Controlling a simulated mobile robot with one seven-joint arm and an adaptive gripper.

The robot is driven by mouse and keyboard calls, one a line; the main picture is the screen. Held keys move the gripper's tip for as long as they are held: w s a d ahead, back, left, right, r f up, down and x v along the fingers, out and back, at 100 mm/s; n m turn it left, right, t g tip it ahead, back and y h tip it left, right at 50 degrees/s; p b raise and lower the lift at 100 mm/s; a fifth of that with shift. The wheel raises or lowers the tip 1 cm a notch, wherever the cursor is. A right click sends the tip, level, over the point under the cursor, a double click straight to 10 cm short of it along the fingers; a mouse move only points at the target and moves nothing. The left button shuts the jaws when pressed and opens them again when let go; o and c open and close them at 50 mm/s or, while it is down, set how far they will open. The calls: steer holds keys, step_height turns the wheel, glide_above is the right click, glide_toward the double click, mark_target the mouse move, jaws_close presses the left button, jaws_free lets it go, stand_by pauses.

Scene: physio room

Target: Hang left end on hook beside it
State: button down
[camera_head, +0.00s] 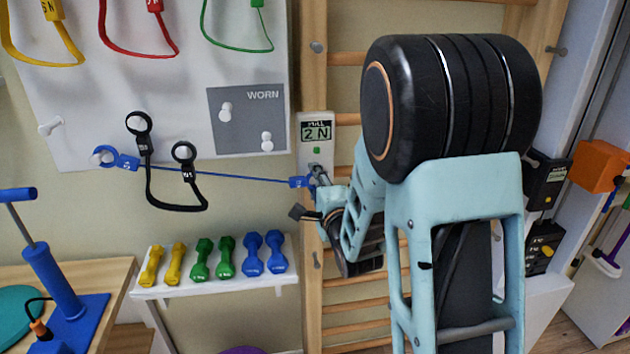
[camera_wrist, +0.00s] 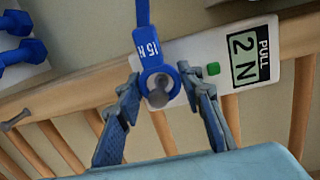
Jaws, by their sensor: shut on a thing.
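A blue band (camera_head: 222,174) runs nearly straight from the board to the gauge. Its left end ring (camera_head: 108,156) is at a white peg on the board; I cannot tell how far it sits on it. The right end (camera_head: 299,182), a blue ring marked 15 N (camera_wrist: 147,58), is between the fingertips of my gripper (camera_head: 317,186). In the wrist view my gripper (camera_wrist: 159,86) is shut on this ring, and a grey round tip shows in its hole. The white pull gauge (camera_head: 316,152) reads 2 N; it also shows in the wrist view (camera_wrist: 200,52). My fingers partly hide its hook.
A black band (camera_head: 176,205) hangs by two rings beside the blue left end. A bare peg (camera_head: 50,127) sticks out at the board's left. Dumbbells stand on a shelf (camera_head: 215,287) below. Wall bars (camera_head: 314,80) rise behind my arm.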

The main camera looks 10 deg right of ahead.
steer(key=shift+d+f+b, duration=0.15)
steer(key=shift+d+b, duration=0.35)
steer(key=shift+b, duration=0.05)
stand_by(0.5)
steer(key=shift+s, duration=0.1)
steer(key=shift+s+b, duration=0.75)
steer(key=shift+s, duration=1.4)
steer(key=shift+s, duration=0.1)
steer(key=s+b, duration=0.2)
steer(key=shift+s+f+b, duration=0.1)
steer(key=shift+f+b, duration=0.05)
steer(key=shift+b, duration=0.2)
steer(key=b, duration=0.3)
steer(key=shift+s+a, duration=0.15)
steer(key=shift+s, duration=0.1)
steer(key=shift+s+b, duration=0.25)
steer(key=shift+b, duration=0.95)
